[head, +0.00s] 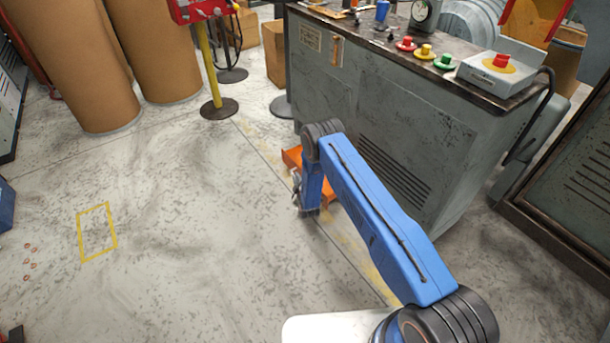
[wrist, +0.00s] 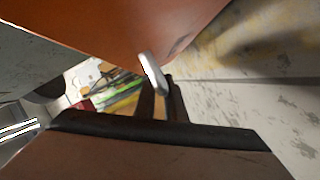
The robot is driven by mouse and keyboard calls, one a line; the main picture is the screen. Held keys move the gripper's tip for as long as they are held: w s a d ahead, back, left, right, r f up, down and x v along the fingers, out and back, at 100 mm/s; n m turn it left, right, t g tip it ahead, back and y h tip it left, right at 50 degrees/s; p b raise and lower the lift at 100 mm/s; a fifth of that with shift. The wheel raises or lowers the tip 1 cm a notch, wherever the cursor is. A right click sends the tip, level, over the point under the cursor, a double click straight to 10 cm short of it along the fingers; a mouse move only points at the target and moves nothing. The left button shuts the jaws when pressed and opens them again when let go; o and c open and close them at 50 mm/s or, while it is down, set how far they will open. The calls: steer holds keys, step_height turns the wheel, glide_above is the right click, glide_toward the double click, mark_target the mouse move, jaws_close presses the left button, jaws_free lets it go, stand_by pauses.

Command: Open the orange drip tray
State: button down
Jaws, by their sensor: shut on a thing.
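The orange drip tray (head: 291,157) sits low at the base of the grey machine cabinet, sticking out from its side. My blue arm hides much of it in the head view. In the wrist view the tray's orange surface (wrist: 120,25) fills the top, with a pale metal handle (wrist: 152,72) at its edge. My gripper (wrist: 162,90) is shut on the handle, its dark fingers meeting it from below in the picture. In the head view my gripper (head: 303,200) is low beside the tray, near the floor, and its fingertips are hard to make out.
The grey cabinet (head: 390,120) stands right behind the tray, with coloured buttons on top. A yellow post (head: 208,65) on a round base and brown drums (head: 150,50) stand at the back left. The floor (head: 180,210) left of the tray is clear.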

steer(key=shift+s+a, duration=0.55)
steer(key=shift+a, duration=0.35)
steer(key=c, duration=1.8)
jaws_free()
steer(key=shift+s, duration=0.1)
steer(key=v, duration=1.7)
steer(key=shift+s+r, duration=0.1)
steer(key=shift+r, duration=0.05)
